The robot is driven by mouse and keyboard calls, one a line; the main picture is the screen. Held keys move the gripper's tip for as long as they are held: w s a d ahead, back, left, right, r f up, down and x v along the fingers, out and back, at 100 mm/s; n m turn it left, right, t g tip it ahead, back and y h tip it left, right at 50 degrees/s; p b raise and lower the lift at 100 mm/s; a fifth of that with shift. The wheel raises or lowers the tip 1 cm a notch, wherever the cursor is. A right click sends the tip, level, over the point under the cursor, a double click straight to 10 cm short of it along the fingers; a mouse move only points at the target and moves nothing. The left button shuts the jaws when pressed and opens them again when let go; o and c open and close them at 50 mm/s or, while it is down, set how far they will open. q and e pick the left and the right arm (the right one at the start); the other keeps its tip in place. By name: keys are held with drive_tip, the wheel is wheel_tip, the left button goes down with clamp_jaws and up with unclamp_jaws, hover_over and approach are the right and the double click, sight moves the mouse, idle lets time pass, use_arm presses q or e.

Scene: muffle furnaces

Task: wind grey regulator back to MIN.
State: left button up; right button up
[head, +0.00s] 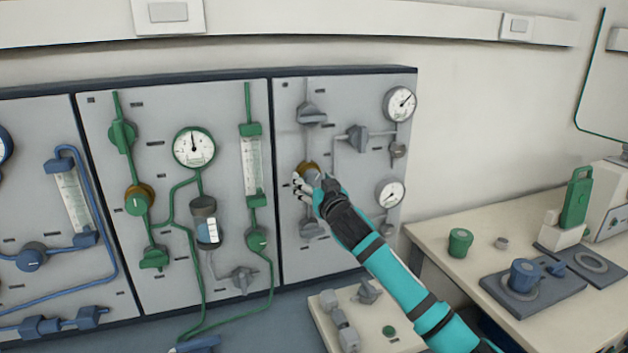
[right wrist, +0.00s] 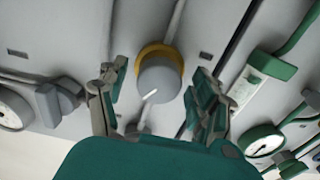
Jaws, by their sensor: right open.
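The grey regulator (right wrist: 158,78) is a round grey knob with a white pointer line and a brass collar (right wrist: 157,51) behind it. It sits on the grey wall panel, and in the head view its brass collar (head: 308,168) shows just above my right gripper (head: 306,188). In the right wrist view my right gripper (right wrist: 158,95) is open, with one finger on each side of the knob. Clear gaps show between the fingers and the knob. No MIN mark can be read. My left gripper is not in view.
The green-piped panel (head: 225,103) with its own regulator (head: 139,200) and gauge (head: 194,147) adjoins on the left. Grey valves (head: 311,114) and two gauges (head: 400,104) surround the grey regulator. A bench (head: 450,285) with blue and green parts stands at the right.

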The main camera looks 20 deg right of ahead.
drive_tip(key=shift+w, duration=0.15)
drive_tip(key=shift+c, duration=0.3)
drive_tip(key=c, duration=1.1)
drive_tip(key=shift+c, duration=0.2)
